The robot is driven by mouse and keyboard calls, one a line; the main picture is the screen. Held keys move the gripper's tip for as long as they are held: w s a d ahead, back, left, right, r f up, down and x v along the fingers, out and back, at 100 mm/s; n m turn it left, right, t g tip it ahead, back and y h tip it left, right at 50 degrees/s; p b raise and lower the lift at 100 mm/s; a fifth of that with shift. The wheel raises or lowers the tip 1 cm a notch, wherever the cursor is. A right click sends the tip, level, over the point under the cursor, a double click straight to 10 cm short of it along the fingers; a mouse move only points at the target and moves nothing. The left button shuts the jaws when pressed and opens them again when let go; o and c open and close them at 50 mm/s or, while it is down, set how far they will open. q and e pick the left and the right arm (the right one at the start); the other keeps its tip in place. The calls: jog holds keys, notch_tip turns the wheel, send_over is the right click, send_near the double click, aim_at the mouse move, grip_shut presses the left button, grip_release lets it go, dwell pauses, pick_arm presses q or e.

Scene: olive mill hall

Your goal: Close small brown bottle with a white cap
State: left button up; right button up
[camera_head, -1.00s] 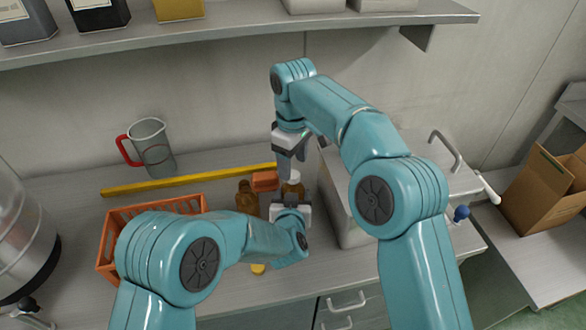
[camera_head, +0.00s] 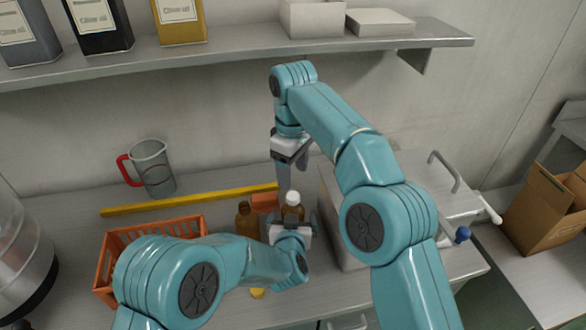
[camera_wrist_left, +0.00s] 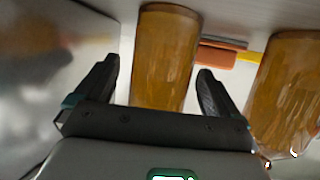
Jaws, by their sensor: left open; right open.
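The small brown bottle (camera_head: 293,213) stands upright on the counter, with the white cap (camera_head: 292,198) on its top. I cannot tell how tightly the cap sits. My left gripper (camera_head: 294,222) is open, its fingers on either side of the bottle's body. In the left wrist view the brown bottle (camera_wrist_left: 165,55) shows between the open fingers, with gaps on both sides. My right gripper (camera_head: 284,186) is open, points down, and is just above and to the left of the cap, holding nothing. Its fingers overlap in the picture.
A second brown bottle (camera_head: 247,220) stands close on the left. An orange block (camera_head: 265,202) and yellow strip (camera_head: 180,201) lie behind. An orange crate (camera_head: 104,262), a jug (camera_head: 153,170), a steel box (camera_head: 345,225) and a small yellow item (camera_head: 257,293) surround the work area.

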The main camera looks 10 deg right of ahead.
pick_arm(q)
jog(key=b+v, duration=0.2)
jog(key=v, duration=1.4)
jog(key=shift+b, duration=0.3)
pick_arm(e)
notch_tip(320, 180, down, 3)
jog(key=shift+r, duration=0.15)
pick_arm(q)
jog(key=shift+s+r, duration=0.1)
jog(key=shift+s, duration=0.05)
